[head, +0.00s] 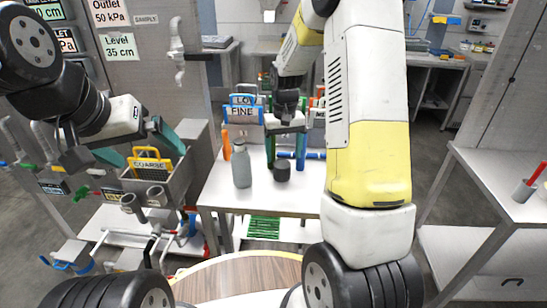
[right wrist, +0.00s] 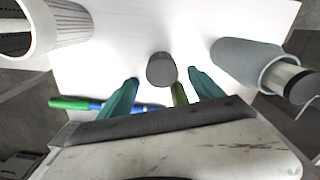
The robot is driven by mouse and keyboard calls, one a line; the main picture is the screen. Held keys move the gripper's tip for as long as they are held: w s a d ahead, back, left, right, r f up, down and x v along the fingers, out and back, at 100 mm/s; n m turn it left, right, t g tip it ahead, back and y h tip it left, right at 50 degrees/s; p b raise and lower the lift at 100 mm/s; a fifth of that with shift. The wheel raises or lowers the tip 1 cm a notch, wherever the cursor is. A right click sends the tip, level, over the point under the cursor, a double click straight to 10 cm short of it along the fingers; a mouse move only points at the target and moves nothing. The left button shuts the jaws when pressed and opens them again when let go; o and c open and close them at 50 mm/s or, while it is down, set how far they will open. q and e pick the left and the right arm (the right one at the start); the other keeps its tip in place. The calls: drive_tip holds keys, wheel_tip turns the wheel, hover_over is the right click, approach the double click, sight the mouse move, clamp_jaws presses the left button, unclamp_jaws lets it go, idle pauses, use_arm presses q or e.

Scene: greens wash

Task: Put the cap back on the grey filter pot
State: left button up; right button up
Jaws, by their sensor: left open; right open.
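The grey filter pot (head: 241,168) stands upright on the white table, left of a small dark grey cap (head: 282,171). In the right wrist view the pot (right wrist: 240,62) lies to the right, its narrower neck showing. The cap (right wrist: 160,70) shows there as a round piece on the table, just beyond and between the fingertips. My right gripper (head: 286,161) is open and points down over the cap, with no visible contact.
A blue FINE holder (head: 243,114) and an orange bottle (head: 226,143) are behind the pot. The table front (head: 262,200) is clear.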

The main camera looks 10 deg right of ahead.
sight(282, 164)
drive_tip(key=shift+a+f, duration=0.15)
drive_tip(key=shift+f, duration=2.45)
drive_tip(key=c, duration=1.4)
drive_tip(key=shift+r, duration=0.1)
wheel_tip(282, 164, up, 3)
drive_tip(key=shift+w+r, duration=0.1)
drive_tip(key=shift+r, duration=0.1)
drive_tip(key=s+a, duration=0.2)
drive_tip(key=s, duration=0.2)
drive_tip(key=s+a+r, duration=0.1)
drive_tip(key=s+a, duration=0.2)
drive_tip(key=s, duration=0.2)
drive_tip(key=s+a, duration=0.2)
drive_tip(key=s, duration=0.3)
drive_tip(key=shift+s+a+r, duration=0.2)
